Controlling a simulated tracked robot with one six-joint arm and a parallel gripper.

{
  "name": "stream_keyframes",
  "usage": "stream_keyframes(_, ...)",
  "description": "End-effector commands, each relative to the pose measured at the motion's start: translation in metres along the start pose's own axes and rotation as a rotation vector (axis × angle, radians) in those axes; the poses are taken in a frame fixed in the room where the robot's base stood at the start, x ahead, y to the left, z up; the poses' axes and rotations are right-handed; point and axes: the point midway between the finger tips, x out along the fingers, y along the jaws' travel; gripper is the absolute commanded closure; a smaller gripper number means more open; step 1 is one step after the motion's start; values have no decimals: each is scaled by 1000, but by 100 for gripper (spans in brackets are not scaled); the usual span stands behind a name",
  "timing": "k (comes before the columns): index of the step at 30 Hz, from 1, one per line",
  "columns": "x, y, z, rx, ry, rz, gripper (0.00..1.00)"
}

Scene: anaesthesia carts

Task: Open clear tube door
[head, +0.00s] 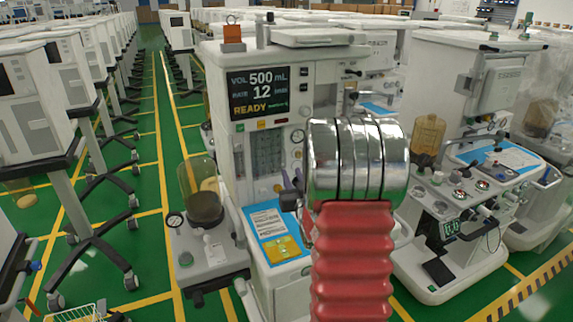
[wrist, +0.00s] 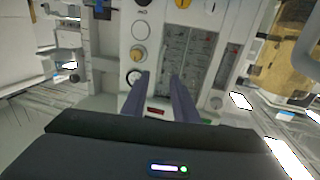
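The anaesthesia cart (head: 238,122) stands in front of me, its display reading 500 mL, 12 and READY. The clear tube door (head: 266,153) covers the flow tubes on its front panel and looks flush with it; it also shows in the wrist view (wrist: 193,48). My gripper (head: 293,180) is low and to the right of the tubes in the head view, partly hidden by my arm. In the wrist view its two purple-grey fingers (wrist: 159,80) are apart with nothing between them. One finger overlaps the tube panel's edge there; contact cannot be told.
A dark-based bellows canister (head: 203,190) stands left of the panel. A blue-and-yellow work surface (head: 277,232) lies below it. Another cart (head: 455,210) stands to the right. A green aisle (head: 150,150) is open at left.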

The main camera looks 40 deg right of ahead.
Motion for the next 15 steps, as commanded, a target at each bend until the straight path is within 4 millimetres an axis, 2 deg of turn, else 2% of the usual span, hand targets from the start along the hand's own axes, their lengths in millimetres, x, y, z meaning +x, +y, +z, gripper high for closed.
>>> stream_keyframes(15, 70, -2, 0, -1, 1, -3, 74)
